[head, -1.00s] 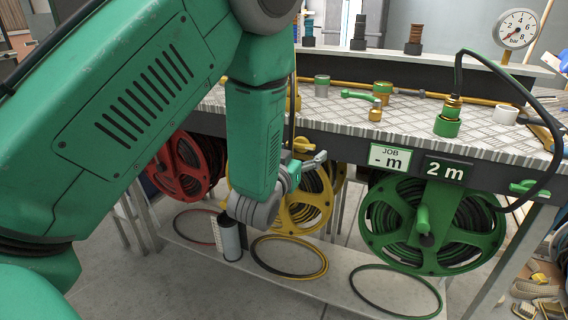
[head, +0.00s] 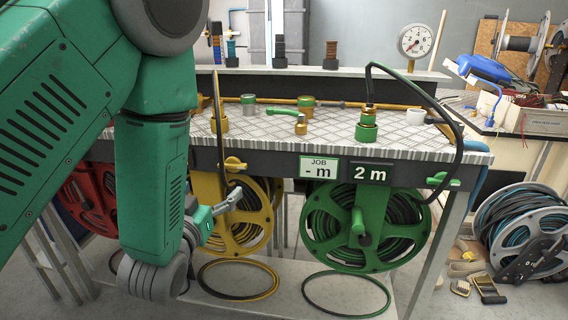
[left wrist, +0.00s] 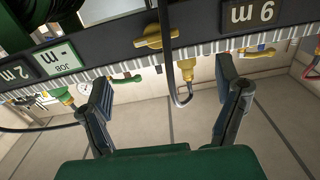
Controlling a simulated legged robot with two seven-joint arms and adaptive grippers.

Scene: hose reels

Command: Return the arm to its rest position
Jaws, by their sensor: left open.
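My left arm comes in from the left in the head view, with its forearm hanging down in front of the bench. My left gripper (head: 222,208) is at the lower end, in front of the yellow hose reel (head: 246,228). In the left wrist view my left gripper (left wrist: 166,105) has its two fingers spread wide, with nothing held between them. The view there is upside down. The bench edge with the yellow valve handle (left wrist: 157,41) and a yellow fitting (left wrist: 187,70) lies beyond the fingers. My right gripper does not show.
The green hose reel (head: 365,226) hangs under the bench (head: 290,132), with a red reel (head: 88,200) at left. A black hose (head: 462,140) loops off the bench's right end. Signs read "- m" and "2 m". A loose cable reel (head: 525,230) stands at right.

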